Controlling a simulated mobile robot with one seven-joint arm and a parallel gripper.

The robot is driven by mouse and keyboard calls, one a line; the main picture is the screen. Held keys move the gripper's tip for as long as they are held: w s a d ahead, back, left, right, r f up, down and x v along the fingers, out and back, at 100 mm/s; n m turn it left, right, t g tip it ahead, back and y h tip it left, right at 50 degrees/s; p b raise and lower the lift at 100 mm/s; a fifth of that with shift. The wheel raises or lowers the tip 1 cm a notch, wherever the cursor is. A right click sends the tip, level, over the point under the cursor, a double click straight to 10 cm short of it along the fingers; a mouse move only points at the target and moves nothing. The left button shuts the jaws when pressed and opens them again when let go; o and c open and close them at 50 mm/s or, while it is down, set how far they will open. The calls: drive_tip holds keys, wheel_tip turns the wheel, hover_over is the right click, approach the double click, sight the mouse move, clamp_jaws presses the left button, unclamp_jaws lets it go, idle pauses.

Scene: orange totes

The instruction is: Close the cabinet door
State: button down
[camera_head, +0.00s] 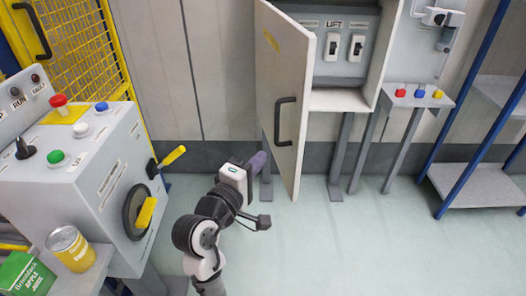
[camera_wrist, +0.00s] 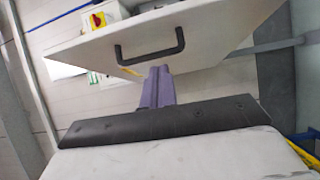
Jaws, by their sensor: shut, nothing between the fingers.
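The cabinet door (camera_head: 283,95) is a light panel with a black handle (camera_head: 285,121). It stands open, swung out from the left side of the cabinet (camera_head: 345,70), whose inside with two switches shows. My gripper (camera_head: 258,162) is left of the door's lower part, below handle height, and its fingers are shut. In the wrist view the purple fingers (camera_wrist: 157,88) are together with nothing between them. The door (camera_wrist: 170,40) lies beyond them, with the handle (camera_wrist: 150,48) just above the fingertips. I cannot tell whether the fingertips touch the door.
A control console (camera_head: 85,150) with buttons and a yellow-handled wheel stands at the left. A can (camera_head: 71,249) and a green box (camera_head: 25,274) sit on its front ledge. A button stand (camera_head: 417,97) and a blue-framed shelf (camera_head: 478,185) are at the right. The floor (camera_head: 350,240) in front is clear.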

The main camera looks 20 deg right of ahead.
drive_tip(key=d, duration=0.1)
drive_tip(key=p, duration=0.2)
approach(293, 134)
drive_tip(key=shift+g, duration=0.3)
drive_tip(key=x, duration=0.6)
drive_tip(key=shift+w+a, duration=0.2)
drive_tip(key=shift+h, duration=0.3)
